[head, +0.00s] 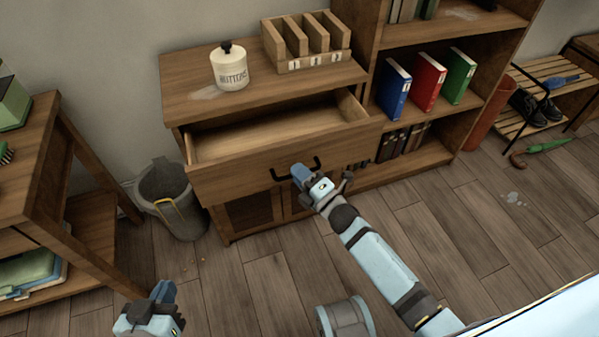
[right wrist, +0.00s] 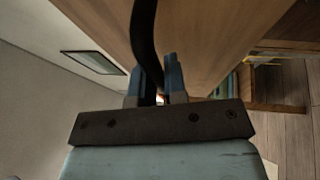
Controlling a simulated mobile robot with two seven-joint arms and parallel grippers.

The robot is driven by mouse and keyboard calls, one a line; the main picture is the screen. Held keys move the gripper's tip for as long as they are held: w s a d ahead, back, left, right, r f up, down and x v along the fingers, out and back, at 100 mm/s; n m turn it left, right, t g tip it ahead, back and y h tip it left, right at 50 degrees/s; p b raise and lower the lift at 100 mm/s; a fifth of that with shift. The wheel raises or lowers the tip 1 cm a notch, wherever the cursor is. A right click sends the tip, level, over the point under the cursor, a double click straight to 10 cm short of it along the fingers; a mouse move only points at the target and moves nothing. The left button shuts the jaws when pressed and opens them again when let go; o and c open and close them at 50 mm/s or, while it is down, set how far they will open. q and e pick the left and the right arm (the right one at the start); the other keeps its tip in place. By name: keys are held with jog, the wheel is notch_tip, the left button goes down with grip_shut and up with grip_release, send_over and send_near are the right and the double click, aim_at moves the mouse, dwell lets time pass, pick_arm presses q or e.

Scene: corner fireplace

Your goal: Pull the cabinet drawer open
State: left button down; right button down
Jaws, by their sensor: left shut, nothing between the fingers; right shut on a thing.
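The wooden cabinet (head: 180,82) stands against the wall. Its top drawer (head: 235,176) is pulled out, and its empty inside shows. The drawer has a black bar handle (head: 281,178). My right gripper (head: 300,172) is at the handle, with its fingers shut on it. In the right wrist view the dark handle (right wrist: 145,40) runs between the two blue fingers of my right gripper (right wrist: 160,85), close to the wooden drawer front (right wrist: 220,40). My left gripper (head: 163,290) is low at the bottom of the head view, shut and empty, away from the cabinet.
A jar (head: 231,68) and a wooden sorter (head: 305,65) stand on the cabinet. A grey bin (head: 172,195) stands left of it on the floor. A wooden table (head: 45,170) is at the left. A bookshelf (head: 455,125) adjoins at the right.

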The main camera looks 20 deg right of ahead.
jog(key=shift+s, duration=0.15)
jog(key=c, duration=1.2)
grip_release()
pick_arm(q)
jog(key=shift+w+r, duration=0.15)
